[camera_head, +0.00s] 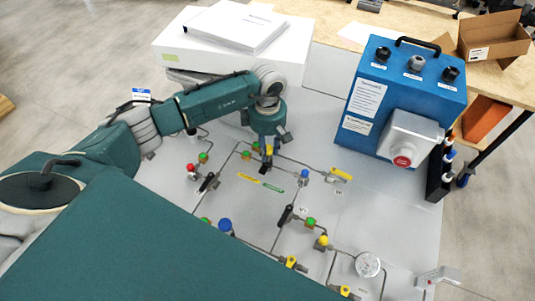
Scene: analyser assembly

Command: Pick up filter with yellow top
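My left gripper (268,158) points down over the upper middle of the grey panel (370,225). A small yellow piece (269,149) shows at its fingers; I cannot tell whether it is held or just behind them, or whether the fingers are closed. A small fitting with a round yellow top (322,242) stands upright on the panel at the lower right, well apart from the gripper. Other yellow parts are a handle (341,174) on the right and handles (291,262) near the bottom. My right gripper is not in view.
Thin pipes with green, red and blue-topped fittings (225,225) cover the panel. A round gauge (368,264) stands lower right. A blue box (400,95) stands at the back right, a white box (230,45) at the back left. The panel's right side is fairly clear.

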